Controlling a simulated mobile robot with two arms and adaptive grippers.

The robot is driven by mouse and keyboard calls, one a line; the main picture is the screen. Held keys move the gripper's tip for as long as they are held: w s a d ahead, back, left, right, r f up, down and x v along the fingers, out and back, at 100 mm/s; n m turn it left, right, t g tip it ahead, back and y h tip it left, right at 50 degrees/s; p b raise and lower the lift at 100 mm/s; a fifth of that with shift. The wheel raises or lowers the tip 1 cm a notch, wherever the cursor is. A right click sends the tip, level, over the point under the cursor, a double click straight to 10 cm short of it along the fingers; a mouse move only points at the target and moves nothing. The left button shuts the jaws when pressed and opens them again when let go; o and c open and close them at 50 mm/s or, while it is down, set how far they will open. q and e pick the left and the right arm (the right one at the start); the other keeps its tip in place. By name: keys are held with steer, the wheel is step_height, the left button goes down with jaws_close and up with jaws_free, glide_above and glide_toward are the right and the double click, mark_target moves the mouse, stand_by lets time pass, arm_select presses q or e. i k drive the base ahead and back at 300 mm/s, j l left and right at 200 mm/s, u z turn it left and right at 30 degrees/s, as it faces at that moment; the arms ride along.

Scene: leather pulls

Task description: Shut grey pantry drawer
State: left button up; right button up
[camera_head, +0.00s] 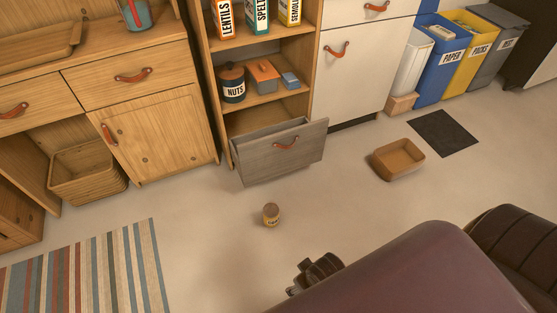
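The grey pantry drawer (277,155) is at the bottom of the wooden pantry shelf unit (214,95). It is pulled out, and its open top shows behind the grey front. The front carries an orange-brown leather pull (286,143). A dark part of my own body reaches in from the lower right, with a small dark piece near the bottom centre.
A brown bin (398,159) sits to the right, near a dark mat (443,133). A striped rug (92,270) lies at lower left.

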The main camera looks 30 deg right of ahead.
mark_target(259, 155)
steer(key=i+l+z, duration=0.6)
steer(key=i, duration=0.3)
steer(key=l, duration=0.1)
